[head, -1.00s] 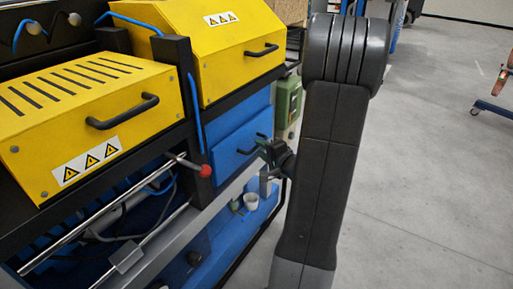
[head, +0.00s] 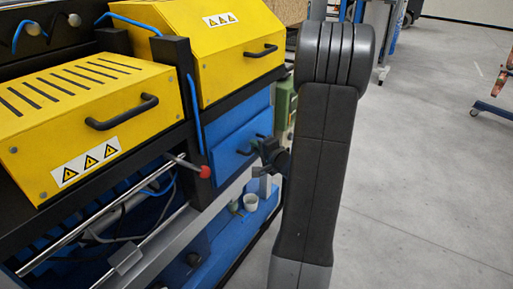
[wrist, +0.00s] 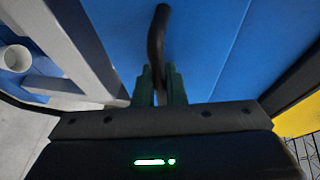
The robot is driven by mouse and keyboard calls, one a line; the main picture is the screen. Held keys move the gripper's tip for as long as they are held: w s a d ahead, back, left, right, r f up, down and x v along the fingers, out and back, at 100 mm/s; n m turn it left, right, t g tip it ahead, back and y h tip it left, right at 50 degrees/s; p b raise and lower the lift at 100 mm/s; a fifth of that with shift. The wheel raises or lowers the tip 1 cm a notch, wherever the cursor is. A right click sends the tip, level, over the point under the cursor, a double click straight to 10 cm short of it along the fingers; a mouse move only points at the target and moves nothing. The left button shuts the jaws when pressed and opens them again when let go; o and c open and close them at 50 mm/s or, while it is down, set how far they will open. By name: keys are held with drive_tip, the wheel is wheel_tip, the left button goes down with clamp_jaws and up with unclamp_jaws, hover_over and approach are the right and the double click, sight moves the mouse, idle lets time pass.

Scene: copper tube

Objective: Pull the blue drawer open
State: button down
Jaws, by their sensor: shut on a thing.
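The blue drawer (head: 230,150) is in the machine's side, below the yellow hood, in the head view. Its blue front (wrist: 215,40) fills the top of the wrist view. Its dark bar handle (wrist: 157,40) runs down between my fingers in the wrist view; in the head view the handle (head: 246,151) shows just left of my gripper (head: 262,158). My gripper (wrist: 160,88) is shut on the handle, with a green finger on each side. The part of the handle between the fingers is partly hidden. The drawer front looks level with the surrounding panel, without a clear gap.
A red-knobbed lever (head: 204,171) sticks out left of the drawer. A white cup (head: 250,202) stands on the blue lower shelf (head: 225,240). Yellow covers (head: 80,95) with handles are above.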

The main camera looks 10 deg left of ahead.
drive_tip(key=shift+d, duration=0.15)
drive_tip(key=s+d+b, duration=0.3)
drive_tip(key=s+d, duration=0.1)
drive_tip(key=d, duration=0.7)
drive_tip(key=s+d+b, duration=0.3)
drive_tip(key=s+d, duration=0.1)
drive_tip(key=d, duration=0.8)
drive_tip(key=shift+s, duration=0.3)
drive_tip(key=shift+d, duration=0.1)
drive_tip(key=c, duration=1.5)
unclamp_jaws()
drive_tip(key=shift+d, duration=0.1)
drive_tip(key=p+v, duration=0.2)
drive_tip(key=v, duration=1.1)
drive_tip(key=shift+s+d, duration=0.2)
drive_tip(key=shift+s, duration=0.05)
